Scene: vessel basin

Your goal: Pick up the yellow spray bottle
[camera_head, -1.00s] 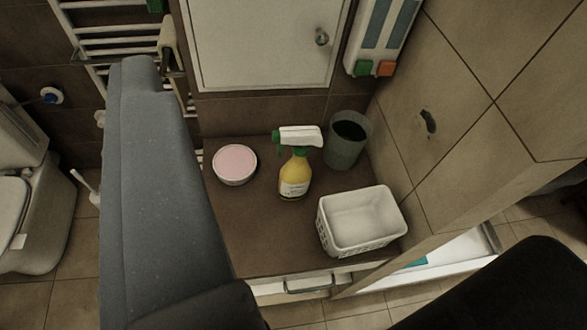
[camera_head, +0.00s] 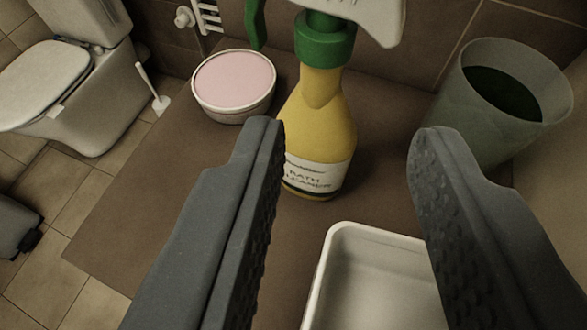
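The yellow spray bottle (camera_head: 322,112) stands upright on the brown counter (camera_head: 155,205). It has a green collar, a green trigger and a white head that is cut off by the top edge of the picture. A white label shows low on its front. My gripper (camera_head: 345,135) is open, with its two dark, textured fingers spread wide. The bottle shows beyond the fingertips, nearer the left finger, which overlaps its lower left edge in the picture. Nothing is held between the fingers.
A pink-topped white tub (camera_head: 234,82) stands left of the bottle. A grey-green cup (camera_head: 500,100) stands to the right, partly behind the right finger. A toilet (camera_head: 80,80) is at the far left.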

